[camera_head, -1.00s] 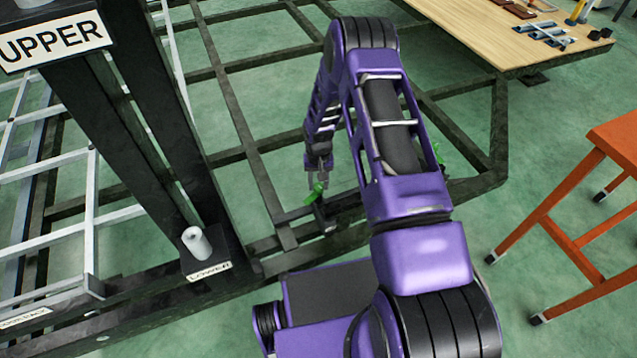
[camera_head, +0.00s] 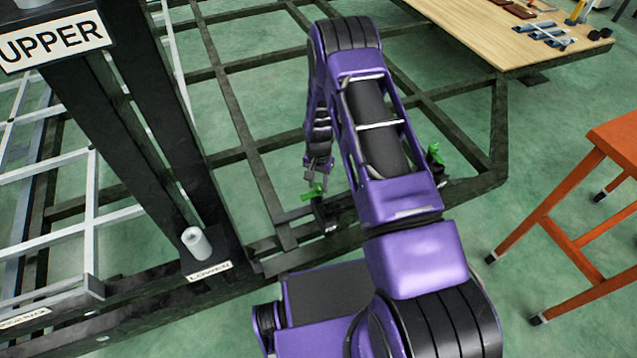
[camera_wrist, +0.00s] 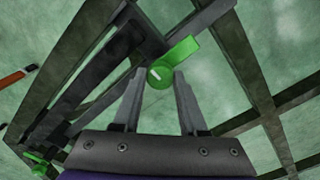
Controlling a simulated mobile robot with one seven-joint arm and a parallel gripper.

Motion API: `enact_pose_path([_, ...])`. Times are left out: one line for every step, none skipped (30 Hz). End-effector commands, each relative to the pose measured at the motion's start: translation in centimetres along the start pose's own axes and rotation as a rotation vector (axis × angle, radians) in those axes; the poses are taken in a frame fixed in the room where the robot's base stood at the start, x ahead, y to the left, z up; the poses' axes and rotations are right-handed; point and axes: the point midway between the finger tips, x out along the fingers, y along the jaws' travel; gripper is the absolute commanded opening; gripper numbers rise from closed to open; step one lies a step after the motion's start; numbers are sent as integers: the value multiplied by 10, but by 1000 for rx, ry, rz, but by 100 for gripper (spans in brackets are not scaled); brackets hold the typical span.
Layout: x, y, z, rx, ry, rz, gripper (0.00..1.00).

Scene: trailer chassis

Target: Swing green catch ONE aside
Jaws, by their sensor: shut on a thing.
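A green catch (camera_head: 314,192) sits on a dark bracket on the chassis frame, below my gripper (camera_head: 317,180) in the head view. In the wrist view the same catch (camera_wrist: 181,54) has a round green end and a flat arm that points up and right. The fingertips of my gripper (camera_wrist: 159,76) close on both sides of the round end. A second green catch (camera_head: 434,153) is on the frame to the right, partly behind my arm. It also shows at the lower left of the wrist view (camera_wrist: 38,165). No number is readable on either catch.
A dark post with an UPPER sign (camera_head: 52,44) and a LOWER label (camera_head: 210,271) stands at the left. A wooden table (camera_head: 470,35) is at the back right. An orange stand (camera_head: 575,205) is at the right. Green floor shows between the frame bars.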

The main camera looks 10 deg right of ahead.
Motion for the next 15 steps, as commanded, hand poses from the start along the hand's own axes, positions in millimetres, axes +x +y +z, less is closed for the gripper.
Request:
enact_pose_path([1, 0, 1, 2, -3, 1, 0])
enact_pose_path([1, 0, 1, 2, -3, 1, 0])
enact_pose_path([1, 0, 1, 2, -3, 1, 0])
enact_pose_path([1, 0, 1, 2, -3, 1, 0])
enact_pose_path([1, 0, 1, 2, -3, 1, 0])
enact_pose_path([1, 0, 1, 2, -3, 1, 0])
enact_pose_path([1, 0, 1, 2, -3, 1, 43])
enact_pose_path([1, 0, 1, 2, -3, 1, 49])
enact_pose_path([1, 0, 1, 1, -3, 1, 56])
enact_pose_path([1, 0, 1, 1, -3, 1, 61])
enact_pose_path([1, 0, 1, 1, -2, 1, 67])
enact_pose_path([1, 0, 1, 1, -2, 1, 72])
enact_pose_path([1, 0, 1, 1, -2, 1, 72])
enact_pose_path([1, 0, 1, 1, -2, 0, 72])
enact_pose_path([0, 0, 1, 1, -2, 0, 72])
